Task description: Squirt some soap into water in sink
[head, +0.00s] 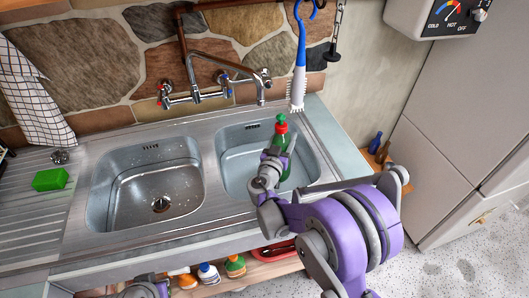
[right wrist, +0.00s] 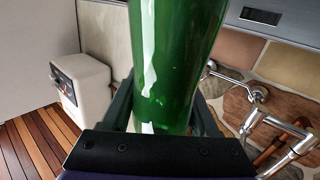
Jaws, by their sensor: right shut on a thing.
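A green soap bottle with a red cap (head: 281,129) is held over the right sink basin (head: 235,165). The bottle looks roughly upright, cap up. My right gripper (head: 276,160) is shut around its body; in the right wrist view the green bottle (right wrist: 172,60) fills the space between the two fingers. The right basin has a pale bluish look, as if holding water; my arm and the bottle hide part of it. The left basin (head: 125,195) shows its bare drain and some droplets. Only a bit of my left arm shows at the bottom edge; its gripper is out of view.
A wall tap (head: 215,90) stands behind the basins. A blue and white brush (head: 299,75) hangs from a hook right of it. A green sponge (head: 50,179) lies on the left drainboard. Several bottles (head: 235,265) stand on a shelf below the front edge.

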